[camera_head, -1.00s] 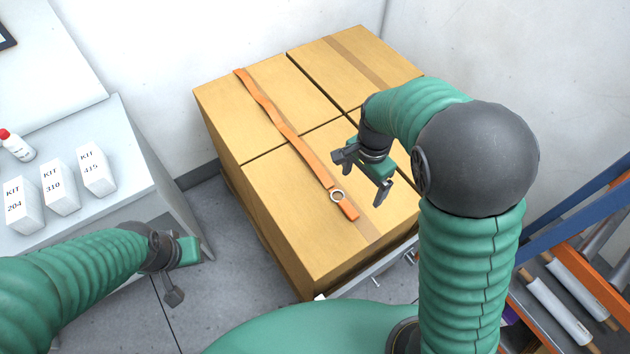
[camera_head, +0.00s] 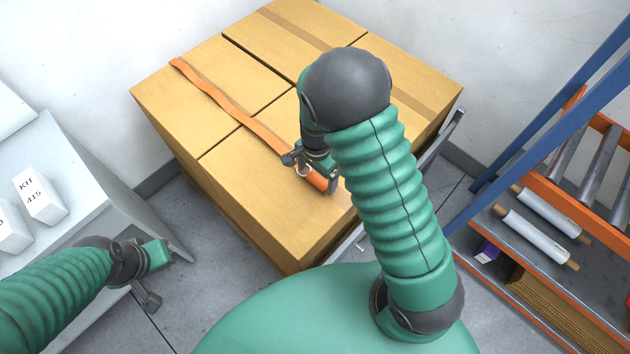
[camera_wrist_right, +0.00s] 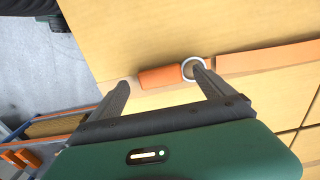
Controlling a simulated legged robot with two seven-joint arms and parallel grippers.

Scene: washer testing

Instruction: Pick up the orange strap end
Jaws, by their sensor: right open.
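The orange strap (camera_head: 230,107) lies across the tops of the cardboard boxes. Its near end has a metal ring (camera_wrist_right: 193,69) and a short orange strap end (camera_wrist_right: 160,77) beyond it. My right gripper (camera_head: 313,178) is open over this end. In the right wrist view the strap end shows between the two fingertips, with one fingertip by the ring; I cannot tell whether they touch it. The head view shows the end partly hidden by the gripper. My left gripper (camera_head: 155,276) is open and empty at the lower left, away from the strap.
Several cardboard boxes (camera_head: 268,211) stand close together. A grey table (camera_head: 95,180) with white kit boxes (camera_head: 40,194) is at the left. A rack with a blue post and orange rails (camera_head: 560,190) is at the right. A grey floor strip separates table and boxes.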

